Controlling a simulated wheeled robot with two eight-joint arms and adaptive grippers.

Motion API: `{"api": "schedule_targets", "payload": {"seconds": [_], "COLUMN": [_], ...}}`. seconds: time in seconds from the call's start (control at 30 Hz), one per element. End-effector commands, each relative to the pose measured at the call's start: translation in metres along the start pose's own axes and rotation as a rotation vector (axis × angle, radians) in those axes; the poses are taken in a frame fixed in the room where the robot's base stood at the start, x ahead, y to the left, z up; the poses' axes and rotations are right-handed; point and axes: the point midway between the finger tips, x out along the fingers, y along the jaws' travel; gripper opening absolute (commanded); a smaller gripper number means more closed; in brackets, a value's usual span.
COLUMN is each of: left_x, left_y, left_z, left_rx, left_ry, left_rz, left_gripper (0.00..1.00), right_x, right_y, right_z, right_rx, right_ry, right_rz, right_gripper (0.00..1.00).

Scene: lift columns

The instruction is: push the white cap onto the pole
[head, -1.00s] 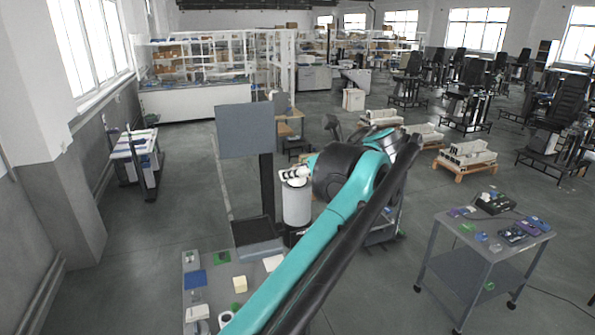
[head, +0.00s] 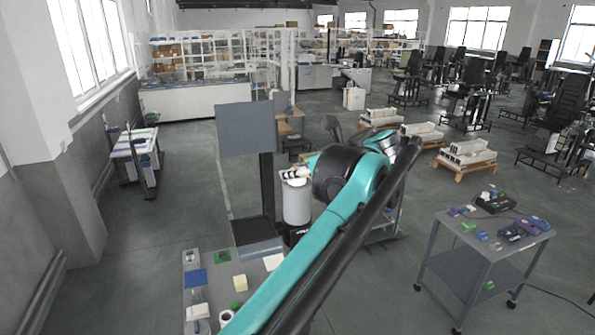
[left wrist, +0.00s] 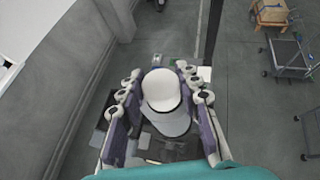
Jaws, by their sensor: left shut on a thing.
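A white cylindrical pole (head: 297,206) stands upright beyond the near table in the head view. My left gripper (head: 292,175) is at its top end, at the end of my teal arm. In the left wrist view the gripper (left wrist: 162,100) has its purple-sided fingers on both sides of a rounded white cap (left wrist: 160,87), shut on it. A wider white part shows just below the cap in that view. I cannot tell how far the cap sits over the pole, because the fingers hide the joint. My right gripper is not in view.
A dark post with a grey panel (head: 247,129) stands just left of the pole. A near table (head: 208,314) holds small coloured items. A grey cart (head: 460,262) with tools stands at the right. Open floor lies at the left and between the cart and pallets.

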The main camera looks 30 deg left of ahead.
Motion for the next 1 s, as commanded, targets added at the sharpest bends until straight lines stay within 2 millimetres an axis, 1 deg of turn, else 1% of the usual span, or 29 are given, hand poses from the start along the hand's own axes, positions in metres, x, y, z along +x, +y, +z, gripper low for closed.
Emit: {"api": "schedule_targets", "payload": {"seconds": [0.03, 0.47, 0.5, 0.53, 0.57, 0.77, 0.8, 0.87, 1.0], "left_x": [0.0005, 0.0007, 0.0007, 0.0007, 0.0006, 0.0004, 0.0004, 0.0004, 0.0004], "left_y": [0.0004, 0.0005, 0.0005, 0.0005, 0.0004, 0.0003, 0.0003, 0.0002, 0.0002], "left_z": [-0.0024, -0.0032, -0.0032, -0.0031, -0.003, -0.0021, -0.002, -0.0018, -0.0016], "left_rx": [-0.001, -0.001, -0.001, -0.001, -0.001, -0.001, -0.001, -0.001, -0.001], "left_ry": [0.005, 0.007, 0.007, 0.007, 0.007, 0.005, 0.004, 0.004, 0.003], "left_rz": [0.001, 0.002, 0.002, 0.002, 0.002, 0.001, 0.001, 0.001, 0.001], "left_gripper": [0.14, 0.14, 0.44, 0.52, 0.58, 0.58, 0.63, 0.77, 0.78], "right_x": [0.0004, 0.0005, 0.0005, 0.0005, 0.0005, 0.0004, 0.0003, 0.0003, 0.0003], "right_y": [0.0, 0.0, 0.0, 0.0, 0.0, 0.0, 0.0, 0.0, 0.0], "right_z": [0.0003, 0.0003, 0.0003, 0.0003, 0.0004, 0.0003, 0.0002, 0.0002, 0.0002], "right_rx": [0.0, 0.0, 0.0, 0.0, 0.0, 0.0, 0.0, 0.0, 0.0], "right_ry": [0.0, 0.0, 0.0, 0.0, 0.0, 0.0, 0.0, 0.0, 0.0], "right_rz": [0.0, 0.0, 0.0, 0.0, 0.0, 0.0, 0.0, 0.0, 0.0], "right_gripper": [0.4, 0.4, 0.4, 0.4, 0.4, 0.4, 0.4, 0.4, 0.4]}}
